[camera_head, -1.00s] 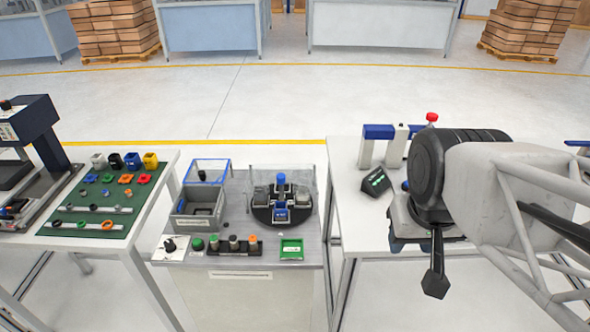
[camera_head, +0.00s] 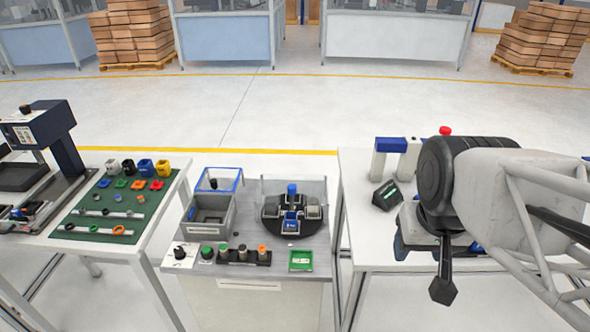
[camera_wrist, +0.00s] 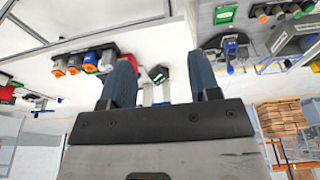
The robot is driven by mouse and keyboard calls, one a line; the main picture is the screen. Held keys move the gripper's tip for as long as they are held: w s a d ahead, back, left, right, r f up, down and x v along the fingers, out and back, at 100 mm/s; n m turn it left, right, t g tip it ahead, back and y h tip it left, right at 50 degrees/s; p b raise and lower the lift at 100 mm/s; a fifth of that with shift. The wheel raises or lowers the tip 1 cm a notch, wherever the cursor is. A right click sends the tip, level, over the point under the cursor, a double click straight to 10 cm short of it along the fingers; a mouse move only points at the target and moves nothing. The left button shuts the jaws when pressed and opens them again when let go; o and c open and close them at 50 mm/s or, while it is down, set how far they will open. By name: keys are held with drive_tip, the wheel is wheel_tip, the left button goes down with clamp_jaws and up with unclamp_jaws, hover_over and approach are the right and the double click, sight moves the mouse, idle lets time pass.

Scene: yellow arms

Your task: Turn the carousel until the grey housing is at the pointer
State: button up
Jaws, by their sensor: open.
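The carousel (camera_head: 270,227) is a dark round turntable on the grey bench in the middle of the head view. A blue knob (camera_head: 291,188) stands up at its centre. A blue housing (camera_head: 291,224) sits at its front, with grey housings on the left (camera_head: 270,210) and right (camera_head: 314,212). I cannot make out the pointer. The carousel also shows, small and partly cut up by the angle, in the wrist view (camera_wrist: 234,48). My gripper (camera_wrist: 165,86) is open and empty, with two blue-grey fingers apart. It is well to the right of the carousel, over the white table.
Clear panels stand behind the carousel. A grey bin (camera_head: 209,217) is on its left; a button row (camera_head: 237,256) and green tray (camera_head: 301,261) are in front. The white right table holds a blue-and-white stand (camera_head: 391,146) and a dark display (camera_head: 386,195).

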drive_tip(key=w+a, duration=0.3)
drive_tip(key=w, duration=0.8)
drive_tip(key=m+g, duration=0.3)
hover_over(292, 187)
wheel_tip(292, 187, down, 13)
drive_tip(key=shift+d+r, duration=0.15)
drive_tip(key=shift+w+a+f, duration=0.15)
drive_tip(key=shift+a+f, duration=0.1)
drive_tip(key=shift+f, duration=0.1)
drive_tip(key=shift+f, duration=3.8)
clamp_jaws()
